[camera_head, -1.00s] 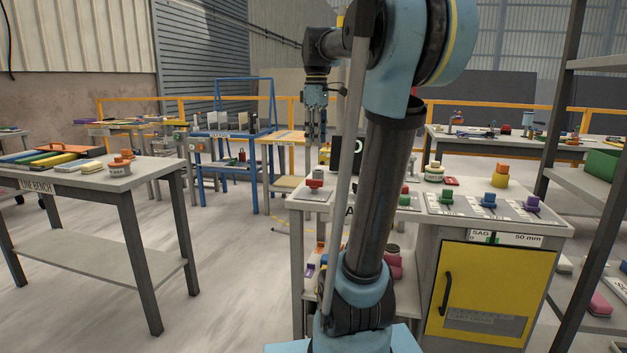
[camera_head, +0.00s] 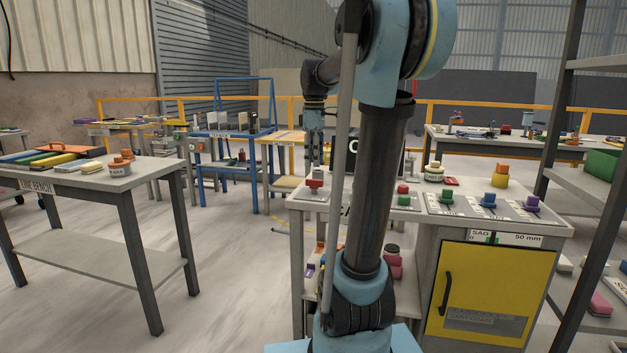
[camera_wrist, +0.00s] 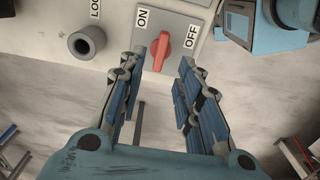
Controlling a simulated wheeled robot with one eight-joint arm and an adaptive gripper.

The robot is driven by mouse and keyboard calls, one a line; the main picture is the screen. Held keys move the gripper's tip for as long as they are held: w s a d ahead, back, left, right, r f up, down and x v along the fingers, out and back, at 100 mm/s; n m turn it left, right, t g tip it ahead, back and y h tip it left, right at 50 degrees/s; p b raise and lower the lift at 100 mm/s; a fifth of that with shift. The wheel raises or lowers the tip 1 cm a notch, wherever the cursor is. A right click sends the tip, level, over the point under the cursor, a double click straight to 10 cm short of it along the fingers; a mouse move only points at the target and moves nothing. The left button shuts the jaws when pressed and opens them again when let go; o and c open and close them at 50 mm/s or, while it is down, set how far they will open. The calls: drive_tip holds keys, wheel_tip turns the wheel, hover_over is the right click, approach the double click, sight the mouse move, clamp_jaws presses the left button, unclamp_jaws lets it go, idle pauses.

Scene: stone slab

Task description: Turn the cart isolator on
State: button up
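The isolator's red handle (camera_wrist: 160,50) sits on a grey plate (camera_wrist: 180,22) in the wrist view, with an ON label on its left and an OFF label on its right. I cannot tell for sure which label the handle points to. My gripper (camera_wrist: 162,66) is open, its fingertips on either side of the handle's near end with visible gaps. No contact shows. In the head view my gripper (camera_head: 313,163) hangs pointing down just above the red isolator (camera_head: 315,180) at the cart top's left end.
A dark round post (camera_wrist: 86,43) stands left of the handle, near a partly cut-off label. More coloured switches (camera_head: 489,200) sit along the cart top. A yellow cart door (camera_head: 487,290) faces front. The line bench (camera_head: 60,180) stands left, with open floor between.

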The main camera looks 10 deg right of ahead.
sight(314, 183)
wheel_tip(314, 183, down, 7)
drive_tip(key=shift+f, duration=0.2)
drive_tip(key=shift+c, duration=0.3)
clamp_jaws()
